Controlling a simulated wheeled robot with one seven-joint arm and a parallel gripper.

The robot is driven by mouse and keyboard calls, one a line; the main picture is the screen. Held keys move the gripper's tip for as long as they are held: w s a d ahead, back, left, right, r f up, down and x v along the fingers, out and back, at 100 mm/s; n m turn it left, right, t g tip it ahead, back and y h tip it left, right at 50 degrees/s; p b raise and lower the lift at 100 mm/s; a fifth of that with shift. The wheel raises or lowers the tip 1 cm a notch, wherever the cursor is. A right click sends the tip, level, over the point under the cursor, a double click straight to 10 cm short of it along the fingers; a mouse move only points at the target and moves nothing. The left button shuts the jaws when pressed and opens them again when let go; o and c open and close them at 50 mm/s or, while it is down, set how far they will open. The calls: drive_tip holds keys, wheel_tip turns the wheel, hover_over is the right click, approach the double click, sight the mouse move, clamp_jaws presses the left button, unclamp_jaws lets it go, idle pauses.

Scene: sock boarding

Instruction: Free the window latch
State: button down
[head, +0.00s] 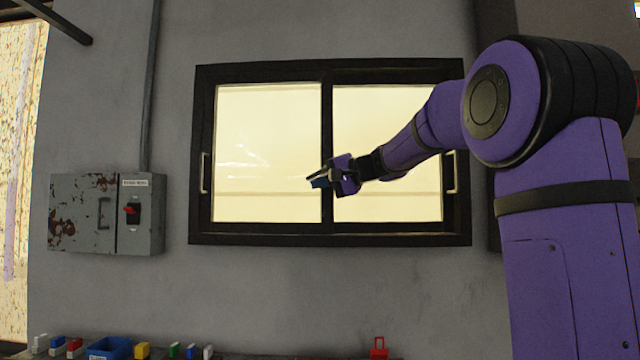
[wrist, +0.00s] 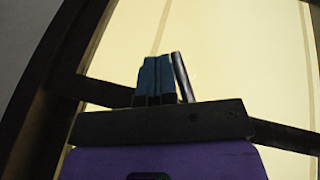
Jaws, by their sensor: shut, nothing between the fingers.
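The window (head: 325,68) has a dark frame, two pale panes and a dark middle stile. My gripper (head: 319,182) is in front of the middle stile, its blue fingers pointing left. In the wrist view the blue fingers (wrist: 157,68) are together, with nothing between them. A thin grey metal bar, which looks like the latch lever (wrist: 182,76), stands just right of the fingers, slightly tilted. I cannot tell whether it touches them. In the head view my gripper hides most of the latch area, including its base.
Pale upright handles are at the window's left (head: 204,172) and right (head: 451,172) sides. A grey electrical box (head: 90,214) with a red switch (head: 131,209) is on the wall at left. Below are a blue bin (head: 109,348), several small coloured items and a red object (head: 379,348).

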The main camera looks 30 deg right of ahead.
drive_tip(key=shift+w+a+r+m+t+y, duration=0.15)
drive_tip(key=shift+m+t+y, duration=0.1)
drive_tip(key=shift+t+y, duration=0.25)
drive_tip(key=shift+w+a+r+m+t+y, duration=0.1)
drive_tip(key=shift+m+t+y, duration=0.15)
drive_tip(key=shift+t+y, duration=0.25)
idle(0.4)
drive_tip(key=shift+f, duration=0.1)
